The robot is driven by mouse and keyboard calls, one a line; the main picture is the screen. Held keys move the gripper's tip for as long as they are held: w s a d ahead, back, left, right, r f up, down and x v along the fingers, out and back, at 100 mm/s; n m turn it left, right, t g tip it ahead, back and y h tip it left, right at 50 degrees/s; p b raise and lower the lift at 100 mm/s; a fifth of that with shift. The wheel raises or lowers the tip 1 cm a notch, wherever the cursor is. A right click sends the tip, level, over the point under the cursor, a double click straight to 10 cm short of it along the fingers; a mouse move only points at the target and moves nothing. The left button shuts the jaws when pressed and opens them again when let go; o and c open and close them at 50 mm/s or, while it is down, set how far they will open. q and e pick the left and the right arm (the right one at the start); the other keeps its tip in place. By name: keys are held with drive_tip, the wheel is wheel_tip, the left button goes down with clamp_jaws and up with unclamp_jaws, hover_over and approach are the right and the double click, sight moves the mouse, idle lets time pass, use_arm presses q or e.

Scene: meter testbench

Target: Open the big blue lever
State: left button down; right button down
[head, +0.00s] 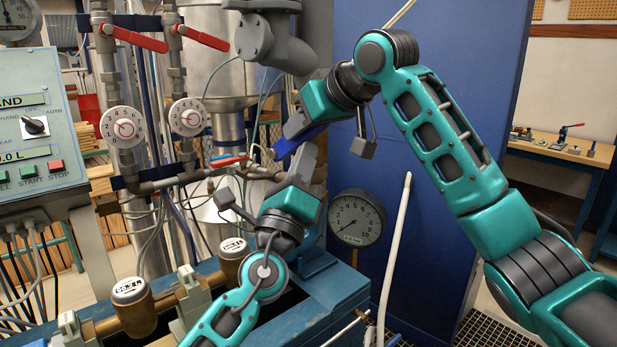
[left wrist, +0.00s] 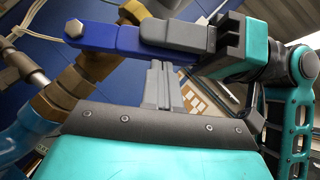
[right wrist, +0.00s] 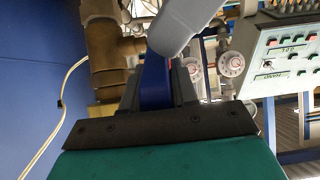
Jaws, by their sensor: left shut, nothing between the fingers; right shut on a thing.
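The big blue lever (head: 293,144) shows in the head view as a short blue bar beneath my right gripper (head: 297,126). In the left wrist view the lever (left wrist: 110,37) runs from a bolt on a brass valve body (left wrist: 80,75) into the grey fingers of my right gripper (left wrist: 175,36), which are shut on it. In the right wrist view the lever (right wrist: 154,85) stands between the fingers. My left gripper (head: 304,160) is shut and empty just below the lever; its fingers (left wrist: 163,85) point toward the lever, and I cannot tell whether they touch it.
Red levers (head: 137,39) and white dials (head: 122,127) are on pipes at the left, beside a control box (head: 38,125). A small red lever (head: 229,160) is left of my grippers. A pressure gauge (head: 356,219) stands right of my left arm, before a blue panel (head: 440,120).

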idle(0.3)
drive_tip(key=shift+a, duration=0.1)
use_arm(q)
drive_tip(key=shift+w+a+r, duration=0.15)
drive_tip(key=shift+a+r, duration=0.1)
drive_tip(key=shift+r, duration=0.25)
drive_tip(key=shift+w+a+r, duration=0.1)
drive_tip(key=shift+a+r, duration=0.15)
drive_tip(key=shift+r, duration=0.2)
use_arm(e)
drive_tip(key=shift+s+a, duration=0.15)
drive_tip(key=c, duration=1.3)
unclamp_jaws()
use_arm(q)
drive_tip(key=shift+d, duration=0.2)
use_arm(e)
drive_tip(key=o, duration=0.3)
use_arm(q)
drive_tip(key=shift+f, duration=0.1)
use_arm(e)
drive_tip(key=shift+o, duration=0.2)
drive_tip(key=shift+d, duration=0.2)
